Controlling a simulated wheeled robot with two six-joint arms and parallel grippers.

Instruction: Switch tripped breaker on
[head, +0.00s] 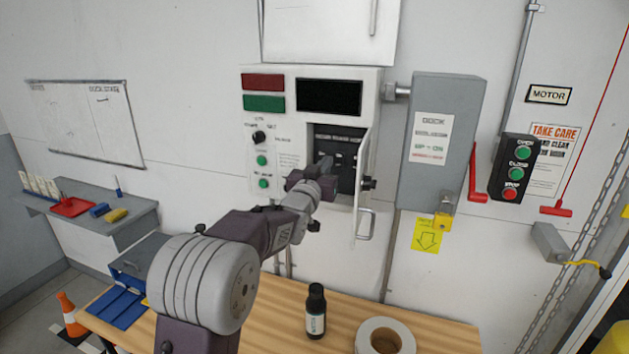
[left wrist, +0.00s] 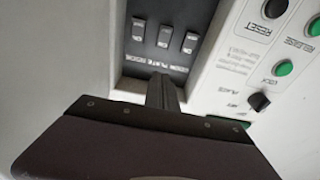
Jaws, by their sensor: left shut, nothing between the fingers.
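The white control box (head: 287,130) on the wall has a dark breaker recess (head: 348,150), and its small door (head: 362,185) stands open to the right. In the left wrist view the breaker panel (left wrist: 150,58) shows three switches in a row: one at left (left wrist: 138,29), one in the middle (left wrist: 165,36) and one at right (left wrist: 190,43). I cannot tell which one is tripped. My left gripper (head: 326,162) is shut and empty, its fingertips (left wrist: 160,80) in front of the recess. It hides part of the panel. I cannot tell whether it touches. My right gripper is not in view.
Green buttons (head: 262,160) and a black knob (head: 260,137) sit left of the recess. A grey disconnect box (head: 437,150) with a red lever (head: 474,175) is to the right. A dark bottle (head: 316,312) and a tape roll (head: 385,338) stand on the wooden bench (head: 270,310) below.

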